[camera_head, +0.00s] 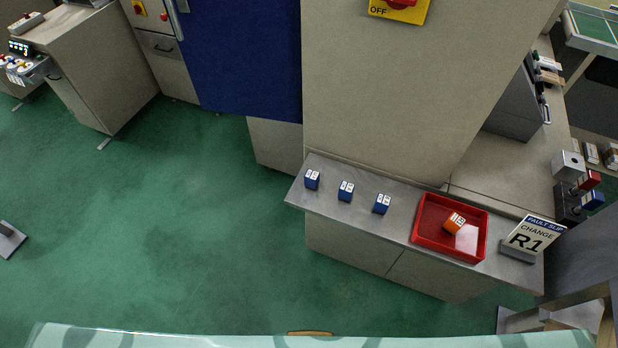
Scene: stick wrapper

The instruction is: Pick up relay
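Three small blue blocks with white tops, likely relays, stand in a row on a grey metal shelf (400,227): a left one (312,179), a middle one (346,191) and a right one (381,204). An orange block (454,222) with a white marked face lies tilted inside a red tray (424,236) on the same shelf. A sign (533,238) reading "FAULT SLIP CHANGE R1" stands right of the tray. Neither of my grippers is in view.
The shelf fronts a beige cabinet (405,90) with a blue panel (245,55) at its left. A control desk (90,65) stands at the far left. Green floor (160,220) lies open left of the shelf. A pale glassy edge (200,338) crosses the bottom.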

